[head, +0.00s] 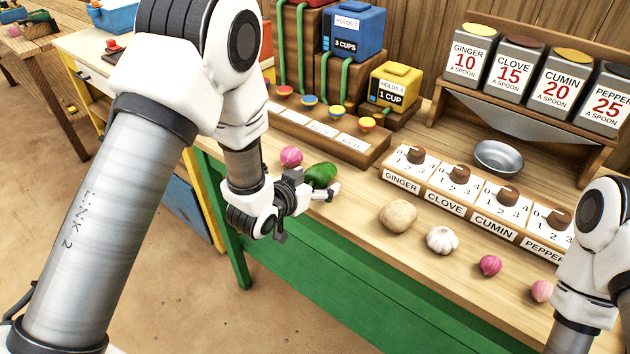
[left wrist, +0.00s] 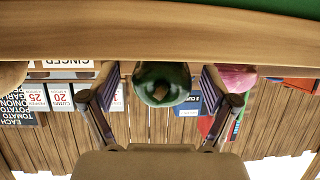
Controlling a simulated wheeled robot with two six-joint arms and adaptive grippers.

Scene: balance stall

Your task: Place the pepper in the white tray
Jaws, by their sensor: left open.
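The green pepper (head: 321,175) lies on the wooden counter near its front edge. I cannot make out a white tray for certain in either view.
A pink onion (head: 291,156) lies just left of the pepper. A potato (head: 398,215), garlic (head: 442,240) and more onions (head: 490,265) line the counter to the right. Behind them stand the dial board (head: 451,208), a metal bowl (head: 498,157) and a yellow box (head: 394,87).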

